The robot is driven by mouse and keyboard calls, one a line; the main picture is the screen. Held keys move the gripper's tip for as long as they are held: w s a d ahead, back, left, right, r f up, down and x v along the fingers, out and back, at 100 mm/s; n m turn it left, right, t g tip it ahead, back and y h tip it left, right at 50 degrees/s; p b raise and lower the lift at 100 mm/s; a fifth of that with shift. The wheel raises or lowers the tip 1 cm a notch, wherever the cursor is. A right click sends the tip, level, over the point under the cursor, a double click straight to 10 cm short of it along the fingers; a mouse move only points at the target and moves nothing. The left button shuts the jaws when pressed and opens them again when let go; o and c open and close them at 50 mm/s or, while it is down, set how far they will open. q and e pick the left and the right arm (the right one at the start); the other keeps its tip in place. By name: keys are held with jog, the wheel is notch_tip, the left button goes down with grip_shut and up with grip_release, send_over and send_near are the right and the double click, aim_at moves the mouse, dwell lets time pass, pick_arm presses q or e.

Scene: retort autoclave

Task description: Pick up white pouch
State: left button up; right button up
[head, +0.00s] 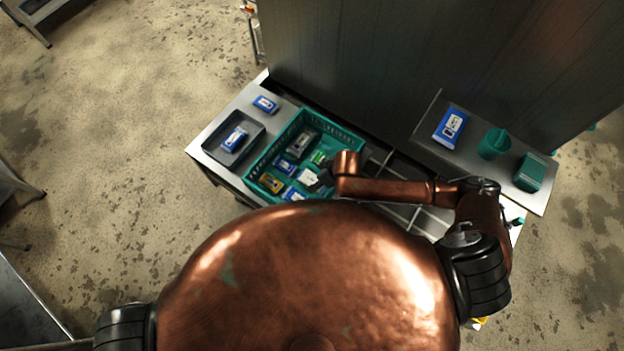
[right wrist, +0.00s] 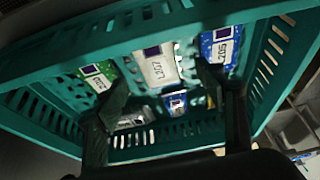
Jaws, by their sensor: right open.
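The white pouch (head: 308,177) lies in the teal crate (head: 258,165), beside the end of my right arm in the head view. In the right wrist view the white pouch (right wrist: 157,65) lies between and beyond the two fingers, with dark print on its label. My right gripper (right wrist: 160,84) is open and empty, with a finger on each side of the pouch in that picture. I cannot tell how far the fingertips are from it. In the head view my right gripper (head: 324,181) is dark and partly hidden by its arm. My left gripper is not in view.
A dark tray (head: 256,148) holds a blue-white pouch to the left.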

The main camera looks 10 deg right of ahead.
aim_at(313, 180)
jog(key=shift+p+x, duration=0.45)
jog(key=shift+x, duration=2.25)
jog(key=shift+w, duration=0.1)
jog(key=shift+d, duration=0.1)
jog(key=shift+c, duration=0.5)
jog(key=c, duration=1.2)
